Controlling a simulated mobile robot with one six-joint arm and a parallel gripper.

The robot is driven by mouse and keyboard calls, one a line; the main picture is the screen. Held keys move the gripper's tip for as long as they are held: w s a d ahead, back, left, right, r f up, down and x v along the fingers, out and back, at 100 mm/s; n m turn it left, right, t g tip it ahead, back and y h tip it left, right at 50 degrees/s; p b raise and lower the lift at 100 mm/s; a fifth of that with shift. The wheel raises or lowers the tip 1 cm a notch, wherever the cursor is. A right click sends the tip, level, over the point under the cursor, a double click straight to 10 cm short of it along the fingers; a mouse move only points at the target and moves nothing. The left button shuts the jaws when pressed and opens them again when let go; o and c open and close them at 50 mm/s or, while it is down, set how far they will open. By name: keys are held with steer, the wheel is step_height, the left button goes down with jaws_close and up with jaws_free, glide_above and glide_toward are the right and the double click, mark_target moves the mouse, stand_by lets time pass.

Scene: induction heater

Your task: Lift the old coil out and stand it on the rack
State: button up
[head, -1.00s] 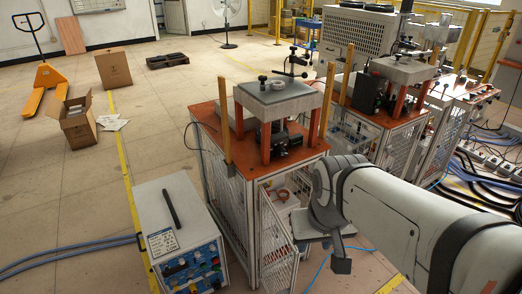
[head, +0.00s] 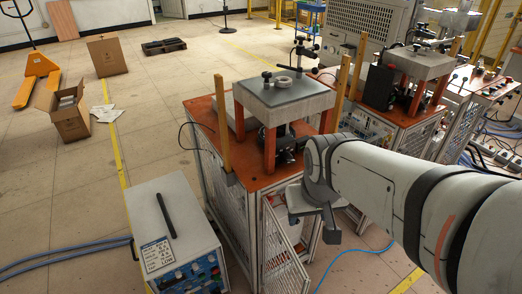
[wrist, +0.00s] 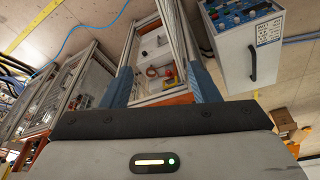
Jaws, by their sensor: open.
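A small copper-coloured coil-like part (wrist: 152,72) shows inside the open lower cabinet (wrist: 163,50) in the wrist view, beside a red part (wrist: 168,77). I cannot tell for sure that it is the old coil. My gripper (wrist: 163,75) is open, with its blue fingers wide apart and nothing seen between them. I cannot make out a rack.
The mesh cabinet door (head: 283,250) hangs open towards me, close to my gripper. A grey control box (head: 172,225) stands to the left. Similar machines (head: 400,110) stand to the right, with cables on the floor.

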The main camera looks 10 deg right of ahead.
steer(key=o, duration=0.6)
steer(key=w+d+f+b, duration=0.1)
steer(key=w+d+f, duration=0.1)
steer(key=w+f, duration=0.1)
steer(key=w+d+f+t+b, duration=0.1)
steer(key=w+f, duration=0.2)
steer(key=w, duration=0.2)
steer(key=w+d+f+t+h, duration=0.1)
steer(key=w+d+f, duration=0.1)
steer(key=w+f, duration=0.1)
steer(key=shift+w+d+f+b, duration=0.35)
steer(key=shift+w+b, duration=0.05)
steer(key=shift+w, duration=0.25)
steer(key=shift+o, duration=1.4)
steer(key=w+d+f+t+b, duration=0.2)
steer(key=w+f, duration=0.5)
steer(key=f, duration=0.1)
steer(key=shift+w+d+f+n, duration=0.15)
steer(key=shift+f+n, duration=0.15)
steer(key=n+t+y+b, duration=0.4)
steer(key=t+y+b, duration=0.5)
steer(key=b, duration=0.6)
glide_above(271, 194)
steer(key=a, duration=0.1)
steer(key=shift+t+h, duration=0.3)
steer(key=shift+a+f, duration=0.15)
steer(key=shift+f, duration=8.85)
